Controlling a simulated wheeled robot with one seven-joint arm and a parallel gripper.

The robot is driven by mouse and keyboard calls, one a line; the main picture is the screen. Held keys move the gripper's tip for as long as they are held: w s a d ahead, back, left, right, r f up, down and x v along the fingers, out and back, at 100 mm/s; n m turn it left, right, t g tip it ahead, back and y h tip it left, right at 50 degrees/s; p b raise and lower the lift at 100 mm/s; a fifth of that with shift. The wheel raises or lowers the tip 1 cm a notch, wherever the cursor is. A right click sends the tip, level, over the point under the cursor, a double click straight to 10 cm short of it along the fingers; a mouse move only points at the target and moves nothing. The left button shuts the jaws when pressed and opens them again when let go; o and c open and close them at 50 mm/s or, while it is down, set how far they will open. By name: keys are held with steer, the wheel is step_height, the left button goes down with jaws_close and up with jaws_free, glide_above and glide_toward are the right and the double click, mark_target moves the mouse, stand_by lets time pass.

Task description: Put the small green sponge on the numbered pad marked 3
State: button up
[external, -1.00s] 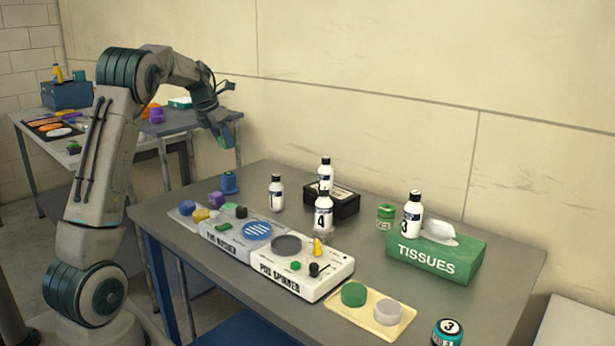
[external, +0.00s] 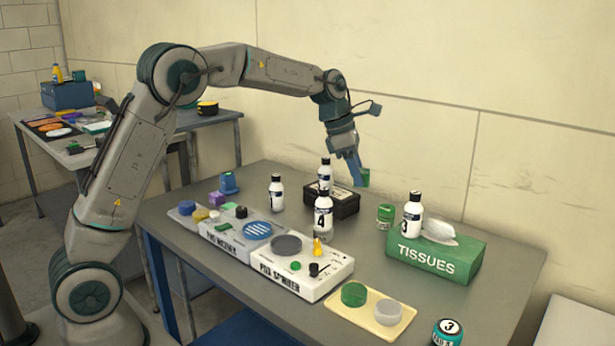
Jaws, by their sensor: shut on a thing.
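My gripper (external: 358,174) is shut on a small green block, the green sponge (external: 364,178). It holds it in the air over the back of the near table, by the black box. No flat pad marked 3 can be made out. A 3 shows on a white bottle (external: 411,214) by the tissue box and on a teal round item (external: 448,333) at the front right edge, cut off by the frame. A larger round green pad (external: 354,293) lies on a cream tray (external: 363,318).
A green tissue box (external: 435,259) stands at the right. The white pad spinner unit (external: 300,278) fills the front middle. Bare table shows between it and the tissue box.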

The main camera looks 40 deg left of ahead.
steer(key=s+d+m+g, duration=0.1)
steer(key=s+d+m, duration=0.2)
steer(key=s+d, duration=0.65)
steer(key=s+d+m+g+p, duration=0.15)
steer(key=s+d+m, duration=0.35)
steer(key=d, duration=0.8)
steer(key=s+d+m+g, duration=0.1)
steer(key=s+d+m, duration=0.1)
steer(key=s+d, duration=0.8)
steer(key=p, duration=0.3)
glide_above(450, 328)
steer(key=a, duration=0.1)
steer(key=shift+m+g+h, duration=0.25)
steer(key=shift+m+h, duration=0.05)
steer(key=f, duration=1.1)
steer(key=shift+w+a+f, duration=0.1)
steer(key=shift+w+a, duration=0.05)
steer(key=shift+w, duration=0.15)
steer(key=shift+f+p, duration=0.4)
steer(key=shift+f, duration=1.6)
